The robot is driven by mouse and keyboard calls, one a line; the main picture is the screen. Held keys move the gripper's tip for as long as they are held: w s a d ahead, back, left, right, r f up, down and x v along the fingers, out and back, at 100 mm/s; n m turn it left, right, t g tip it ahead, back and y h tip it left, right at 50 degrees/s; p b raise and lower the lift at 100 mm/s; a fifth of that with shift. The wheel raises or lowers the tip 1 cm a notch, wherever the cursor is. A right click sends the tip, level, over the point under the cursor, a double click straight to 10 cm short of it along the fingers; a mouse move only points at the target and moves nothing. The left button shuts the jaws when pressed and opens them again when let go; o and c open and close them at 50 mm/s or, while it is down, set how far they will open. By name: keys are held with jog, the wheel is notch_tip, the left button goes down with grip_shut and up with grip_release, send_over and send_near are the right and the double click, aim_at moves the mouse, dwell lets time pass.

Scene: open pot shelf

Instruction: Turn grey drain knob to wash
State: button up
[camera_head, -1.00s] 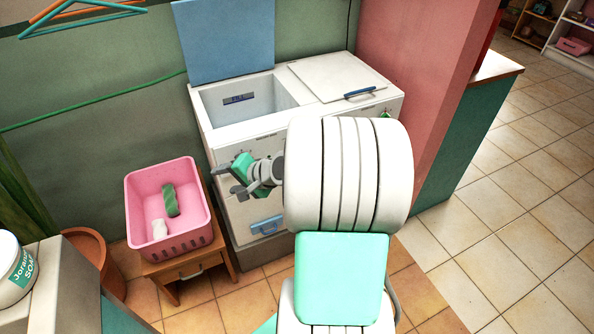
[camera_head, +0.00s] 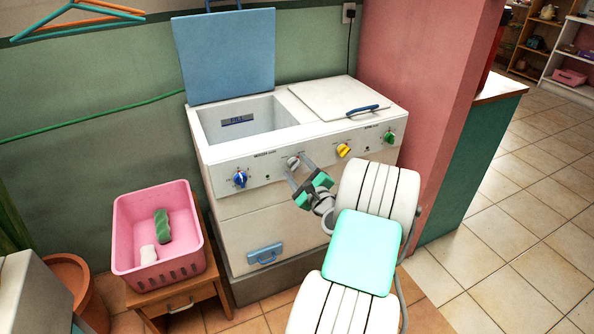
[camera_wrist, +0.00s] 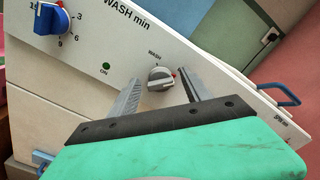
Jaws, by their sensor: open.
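The grey drain knob (camera_head: 292,162) is on the white washer's front panel, between the blue and yellow knobs. My gripper (camera_head: 297,165) is in front of the panel at this knob. In the wrist view my gripper (camera_wrist: 161,82) is open, with one finger on each side of the knob in the picture. I cannot tell whether the fingers touch it.
The blue knob (camera_head: 240,179) is to the left, the yellow knob (camera_head: 343,150) and green knob (camera_head: 389,137) to the right. The blue lid (camera_head: 225,55) stands open. A pink basket (camera_head: 185,263) sits on a small wooden stand at left. A pink wall (camera_head: 440,70) rises at right.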

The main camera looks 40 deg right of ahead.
jog(key=shift+c, duration=0.5)
grip_shut()
jog(key=shift+a, duration=0.2)
jog(key=shift+d, duration=0.15)
